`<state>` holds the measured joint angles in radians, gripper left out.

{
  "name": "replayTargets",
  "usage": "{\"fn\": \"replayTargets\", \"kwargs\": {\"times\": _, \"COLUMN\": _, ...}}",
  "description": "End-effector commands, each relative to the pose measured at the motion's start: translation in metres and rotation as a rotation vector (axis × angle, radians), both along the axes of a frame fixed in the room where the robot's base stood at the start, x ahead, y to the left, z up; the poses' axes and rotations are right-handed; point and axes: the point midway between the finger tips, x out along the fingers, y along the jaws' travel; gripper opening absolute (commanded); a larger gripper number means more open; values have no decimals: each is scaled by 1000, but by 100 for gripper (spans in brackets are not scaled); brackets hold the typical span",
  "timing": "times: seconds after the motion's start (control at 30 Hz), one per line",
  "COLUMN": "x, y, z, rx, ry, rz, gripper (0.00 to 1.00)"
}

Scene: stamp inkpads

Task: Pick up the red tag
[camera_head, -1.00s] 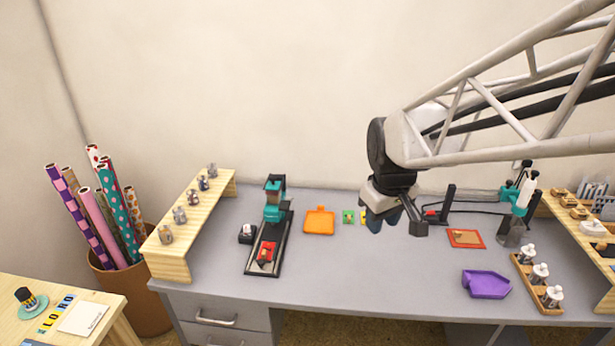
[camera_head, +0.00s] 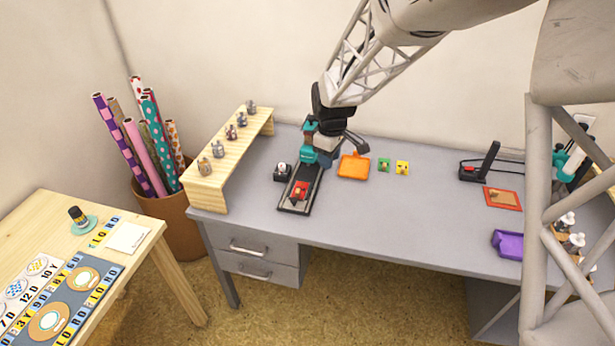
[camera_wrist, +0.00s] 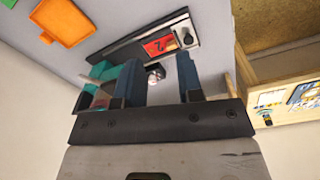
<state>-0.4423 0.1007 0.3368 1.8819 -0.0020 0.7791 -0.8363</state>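The red tag (camera_head: 299,190) lies on the bed of a black and teal press (camera_head: 290,205) on the grey desk. In the wrist view the red tag (camera_wrist: 158,45) shows a dark mark and lies beyond the fingertips, near the silver end of the press. My gripper (camera_head: 326,160) is beside the teal head of the press, behind and to the right of the tag, apart from it. In the wrist view my gripper (camera_wrist: 158,72) is open, with its two blue fingers well apart and nothing held. A small black and white object shows in the gap beyond them.
A small black and white object (camera_head: 282,171) stands left of the press. An orange tray (camera_head: 354,167), a green tag (camera_head: 384,164) and a yellow tag (camera_head: 402,167) lie to its right. A wooden shelf (camera_head: 228,155) holds several small stamps. The desk's middle is clear.

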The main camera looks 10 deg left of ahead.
Motion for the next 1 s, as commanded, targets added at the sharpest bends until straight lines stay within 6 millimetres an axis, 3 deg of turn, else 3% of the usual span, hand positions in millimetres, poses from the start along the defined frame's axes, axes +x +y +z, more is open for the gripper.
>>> {"fn": "replayTargets", "kwargs": {"times": 0.2, "x": 18, "y": 54, "z": -50, "rx": -14, "ry": 23, "rz": 150, "gripper": 34}}
{"fn": "replayTargets", "kwargs": {"times": 0.4, "x": 26, "y": 89, "z": -83, "rx": -20, "ry": 32, "rz": 249, "gripper": 34}}
{"fn": "replayTargets", "kwargs": {"times": 0.6, "x": 28, "y": 102, "z": -96, "rx": -22, "ry": 36, "rz": 290, "gripper": 34}}
{"fn": "replayTargets", "kwargs": {"times": 1.0, "x": 28, "y": 103, "z": -99, "rx": -23, "ry": 37, "rz": 291, "gripper": 34}}
